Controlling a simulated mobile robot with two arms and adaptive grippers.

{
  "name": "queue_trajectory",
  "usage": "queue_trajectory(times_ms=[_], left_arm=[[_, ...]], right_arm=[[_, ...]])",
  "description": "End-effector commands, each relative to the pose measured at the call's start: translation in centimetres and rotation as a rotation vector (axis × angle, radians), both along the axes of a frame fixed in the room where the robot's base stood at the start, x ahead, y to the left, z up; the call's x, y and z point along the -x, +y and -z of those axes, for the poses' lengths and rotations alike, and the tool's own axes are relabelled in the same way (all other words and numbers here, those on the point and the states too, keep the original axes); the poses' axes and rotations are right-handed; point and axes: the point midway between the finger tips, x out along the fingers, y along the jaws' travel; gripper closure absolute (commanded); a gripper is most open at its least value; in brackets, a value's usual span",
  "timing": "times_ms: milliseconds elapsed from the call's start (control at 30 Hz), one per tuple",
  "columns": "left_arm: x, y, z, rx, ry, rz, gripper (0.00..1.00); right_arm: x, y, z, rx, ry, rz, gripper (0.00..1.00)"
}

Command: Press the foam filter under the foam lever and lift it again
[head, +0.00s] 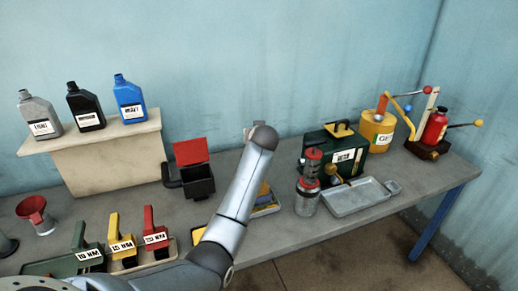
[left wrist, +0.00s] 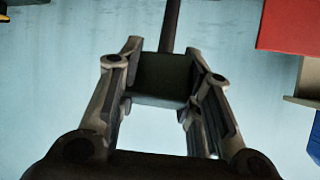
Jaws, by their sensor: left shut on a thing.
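My left gripper (left wrist: 162,75) is in the left wrist view, with both fingers against the sides of a dark block (left wrist: 160,78). A thin dark rod (left wrist: 171,25) runs from the block to the top edge of that view. I cannot tell from its look whether this is the foam filter. My right gripper is not in view.
A black box with a raised red lid (head: 192,152) stands left of my arm. Several bottles stand on a beige shelf (head: 108,141). A green case (head: 335,150), clear jar (head: 307,200), grey tray (head: 360,203) and yellow can (head: 376,132) are on the right.

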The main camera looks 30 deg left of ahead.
Motion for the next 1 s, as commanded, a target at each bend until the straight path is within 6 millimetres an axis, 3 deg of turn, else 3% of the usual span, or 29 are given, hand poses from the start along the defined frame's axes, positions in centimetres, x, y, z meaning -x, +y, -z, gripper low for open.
queue_trajectory(times_ms=[33, 300, 867, 900, 1000], left_arm=[[-0.5, 0.7, -0.8, -0.007, -0.012, -0.001, 1.0], [-1.8, 2.2, -1.4, -0.008, -0.012, 0.0, 1.0], [-2.2, 2.7, -1.7, -0.009, -0.016, -0.001, 1.0], [-2.2, 2.7, -1.8, -0.009, -0.016, -0.001, 0.66], [-2.2, 2.7, -1.7, -0.008, -0.015, -0.001, 0.53]], right_arm=[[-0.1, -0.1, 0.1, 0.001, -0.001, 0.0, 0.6], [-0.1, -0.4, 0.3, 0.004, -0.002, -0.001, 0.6], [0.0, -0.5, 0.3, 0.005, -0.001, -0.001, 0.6], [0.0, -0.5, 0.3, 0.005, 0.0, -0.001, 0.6], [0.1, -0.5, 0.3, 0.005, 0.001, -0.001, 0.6]])
